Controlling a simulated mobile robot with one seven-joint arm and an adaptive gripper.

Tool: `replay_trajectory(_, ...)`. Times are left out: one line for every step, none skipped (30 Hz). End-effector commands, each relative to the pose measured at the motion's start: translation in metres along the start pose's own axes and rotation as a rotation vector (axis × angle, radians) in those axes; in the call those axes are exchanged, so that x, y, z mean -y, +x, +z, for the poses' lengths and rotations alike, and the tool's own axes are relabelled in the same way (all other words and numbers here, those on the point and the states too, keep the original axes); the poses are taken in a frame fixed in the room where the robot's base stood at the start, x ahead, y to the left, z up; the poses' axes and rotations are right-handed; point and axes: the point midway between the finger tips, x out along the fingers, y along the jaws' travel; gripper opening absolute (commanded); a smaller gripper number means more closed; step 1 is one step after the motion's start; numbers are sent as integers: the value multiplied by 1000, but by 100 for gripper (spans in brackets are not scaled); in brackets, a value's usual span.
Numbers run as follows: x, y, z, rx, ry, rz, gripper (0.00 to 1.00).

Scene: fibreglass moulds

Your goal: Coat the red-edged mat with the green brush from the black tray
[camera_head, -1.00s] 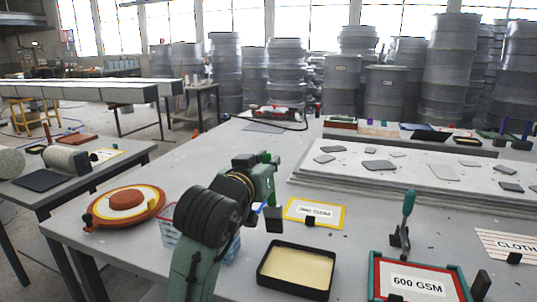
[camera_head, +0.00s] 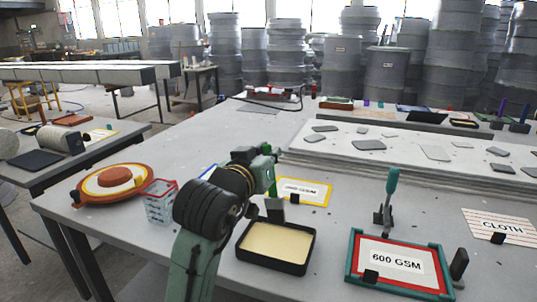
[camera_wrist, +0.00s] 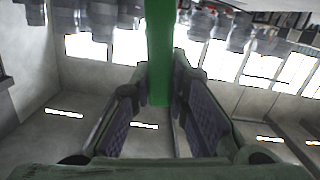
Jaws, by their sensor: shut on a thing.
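My gripper (camera_head: 268,172) is shut on the green brush, whose green handle (camera_wrist: 160,55) stands between the two finger pads in the wrist view. In the head view the brush's dark head (camera_head: 274,210) hangs down near the back edge of the black tray. The black tray (camera_head: 240,257) holds a flat cream-coloured layer and sits on the table in front of my gripper. The red-edged mat (camera_head: 396,262), marked 600 GSM, lies flat to the right of the tray, inside a teal frame with black clips. My gripper is to the left of the mat and behind it.
A yellow-edged mat (camera_head: 316,190) lies behind the tray. A teal-handled tool (camera_head: 390,190) stands upright behind the red-edged mat. A cloth card (camera_head: 500,226) lies at right.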

Motion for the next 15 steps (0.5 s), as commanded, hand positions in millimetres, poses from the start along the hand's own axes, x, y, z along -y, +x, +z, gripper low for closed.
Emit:
replay_trajectory(2,1,8,0,0,-1,0)
replay_trajectory(3,2,10,0,0,-1,0)
replay_trajectory(4,2,13,1,0,-1,0)
replay_trajectory(5,3,16,1,0,-1,0)
replay_trajectory(6,3,18,1,0,-1,0)
replay_trajectory(7,4,21,1,0,-1,0)
replay_trajectory(8,4,23,1,0,-1,0)
replay_trajectory(8,5,26,1,0,-1,0)
replay_trajectory(10,5,28,1,0,-1,0)
replay_trajectory(10,6,31,1,0,-1,0)
replay_trajectory(10,6,32,1,-1,0,0)
replay_trajectory(9,6,35,1,-1,1,0)
replay_trajectory(9,6,38,1,0,0,0)
replay_trajectory(9,6,40,1,-1,0,0)
replay_trajectory(9,5,43,1,-1,0,0)
